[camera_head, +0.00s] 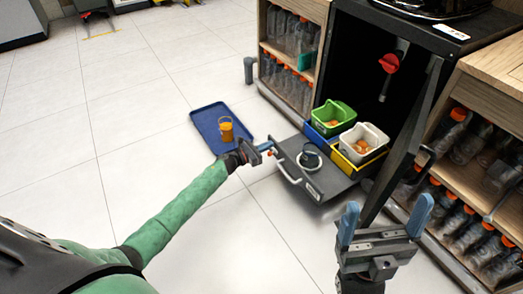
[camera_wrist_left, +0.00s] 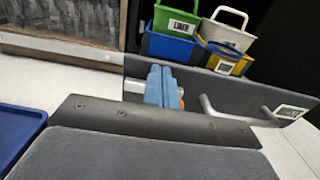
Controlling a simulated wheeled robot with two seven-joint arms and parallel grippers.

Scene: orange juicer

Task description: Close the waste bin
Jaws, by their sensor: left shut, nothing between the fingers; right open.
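The waste bin is a pulled-out drawer with a dark grey front panel (camera_head: 325,182) and a pale handle (camera_head: 286,173). It stands out from the black cabinet. It carries a green bucket (camera_head: 335,112) and a white bucket (camera_head: 352,148), in a blue and a yellow crate. My left gripper (camera_head: 268,146) is shut and empty at the left end of the panel, beside the handle. In the left wrist view its blue fingers (camera_wrist_left: 163,85) overlap the panel (camera_wrist_left: 200,85); contact cannot be told. My right gripper (camera_head: 385,217) is open, in front of the cabinet at the lower right.
A blue tray (camera_head: 205,118) with an orange cup (camera_head: 226,130) lies on the floor left of the drawer. Shelves of orange-capped bottles (camera_head: 470,235) flank the cabinet on both sides. An open black door (camera_head: 415,130) stands at the right. The tiled floor at left is mostly clear.

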